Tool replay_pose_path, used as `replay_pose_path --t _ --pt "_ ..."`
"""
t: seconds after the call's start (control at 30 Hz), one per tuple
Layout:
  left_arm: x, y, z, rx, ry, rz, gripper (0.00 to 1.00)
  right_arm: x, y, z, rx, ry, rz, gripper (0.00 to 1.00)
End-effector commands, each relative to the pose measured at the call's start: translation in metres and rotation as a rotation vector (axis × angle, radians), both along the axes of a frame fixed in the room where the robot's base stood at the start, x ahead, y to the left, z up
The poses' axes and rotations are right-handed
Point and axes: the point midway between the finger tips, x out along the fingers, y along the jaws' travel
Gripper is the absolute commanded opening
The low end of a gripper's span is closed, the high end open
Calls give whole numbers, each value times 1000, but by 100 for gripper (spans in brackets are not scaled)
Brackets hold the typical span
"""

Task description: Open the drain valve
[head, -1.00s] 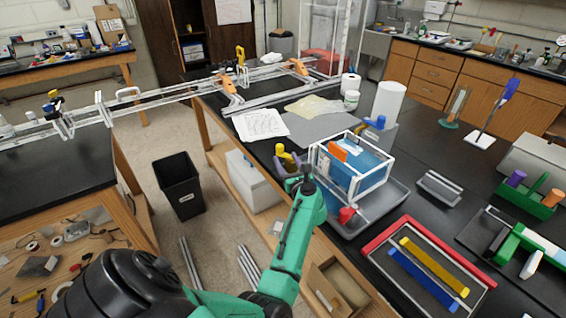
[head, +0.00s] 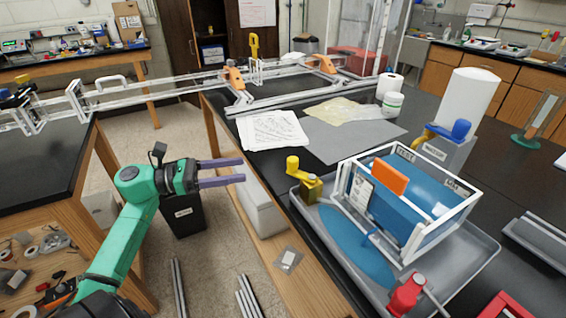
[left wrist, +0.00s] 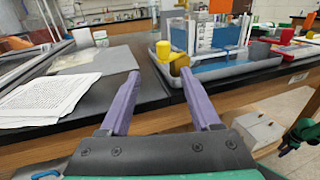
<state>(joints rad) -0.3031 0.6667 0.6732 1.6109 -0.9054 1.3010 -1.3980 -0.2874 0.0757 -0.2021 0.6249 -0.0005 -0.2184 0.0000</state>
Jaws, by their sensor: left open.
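A yellow-handled valve (head: 300,178) stands at the left end of a grey tray (head: 465,265). It also shows in the left wrist view (left wrist: 165,55), ahead of my fingers. A white-framed tank (head: 400,205) with blue contents and an orange plate (head: 390,180) stands in the tray. A red-handled part (head: 405,295) is at the tray's front, and a blue-handled one (head: 455,130) is behind the tank. I cannot read which is the drain valve. My left gripper (head: 243,170) is open and empty, left of the yellow handle and apart from it. My right gripper is out of view.
Papers (head: 272,130) and a grey mat (head: 350,135) lie behind the tray. A white cylinder (head: 468,97) stands at the back right. The wooden bench edge lies between my left gripper and the tray. A black bin (head: 185,218) stands below.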

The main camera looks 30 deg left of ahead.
Motion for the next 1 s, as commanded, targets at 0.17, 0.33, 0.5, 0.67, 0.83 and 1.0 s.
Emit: replay_pose_path --t 0.17,0.33,0.5,0.67,0.83,1.0 --pt "18 -19 6 3 -5 -1 64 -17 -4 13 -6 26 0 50" --pt "50 -51 9 -2 -6 1 64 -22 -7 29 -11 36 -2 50" --pt "80 -83 8 -4 -6 1 64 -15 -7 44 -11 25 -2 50" --pt "97 -100 4 -3 -4 4 64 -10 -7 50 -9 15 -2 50" --pt "101 -104 2 -2 -3 3 64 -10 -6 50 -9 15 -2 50" --pt "101 -103 2 -2 -3 3 49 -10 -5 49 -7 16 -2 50"
